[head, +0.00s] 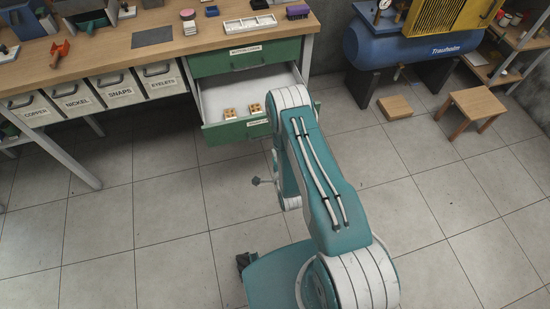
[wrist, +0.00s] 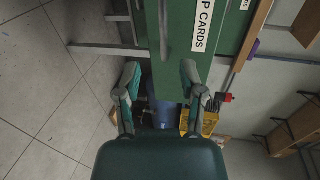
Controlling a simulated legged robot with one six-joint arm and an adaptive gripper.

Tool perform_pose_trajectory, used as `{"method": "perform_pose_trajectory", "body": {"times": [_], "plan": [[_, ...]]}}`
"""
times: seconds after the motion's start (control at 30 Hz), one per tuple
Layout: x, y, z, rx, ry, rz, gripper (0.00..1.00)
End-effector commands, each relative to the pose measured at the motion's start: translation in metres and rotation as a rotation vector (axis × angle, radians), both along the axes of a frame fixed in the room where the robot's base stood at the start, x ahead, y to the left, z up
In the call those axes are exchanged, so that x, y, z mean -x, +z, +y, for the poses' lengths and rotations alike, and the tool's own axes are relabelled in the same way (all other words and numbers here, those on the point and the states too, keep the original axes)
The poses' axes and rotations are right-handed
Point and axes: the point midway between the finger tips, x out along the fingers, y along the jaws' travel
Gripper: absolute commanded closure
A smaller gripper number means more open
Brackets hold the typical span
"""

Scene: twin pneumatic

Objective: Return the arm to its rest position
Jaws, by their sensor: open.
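My arm (head: 325,190) is teal and white, and stretches up from the bottom of the head view toward the open drawer. My gripper (wrist: 160,80) shows in the wrist view with its two fingers spread wide and nothing between them. In the head view the arm hides most or all of the gripper. The green drawer front, with a white label partly reading "P CARDS" (wrist: 203,25), is beyond the fingers in the wrist view.
An open drawer (head: 212,105) under the wooden bench (head: 150,35) juts out beside my arm, with small brass-coloured pieces (head: 230,113) inside. The blue compressor tank (head: 415,48), a wooden stool (head: 470,106) and a wooden block (head: 395,107) are at the right. Tiled floor (head: 130,220) is clear at left.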

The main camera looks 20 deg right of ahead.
Motion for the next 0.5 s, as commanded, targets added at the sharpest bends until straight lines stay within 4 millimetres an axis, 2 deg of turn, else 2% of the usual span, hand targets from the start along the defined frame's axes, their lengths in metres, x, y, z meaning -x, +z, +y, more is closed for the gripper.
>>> {"method": "perform_pose_trajectory", "body": {"times": [0.13,0.5], "plan": [[0.0063,0.0017,-0.0001,0.000,0.000,0.000,0.49],[0.0061,0.0015,0.0000,0.000,0.000,-0.001,0.49]]}}
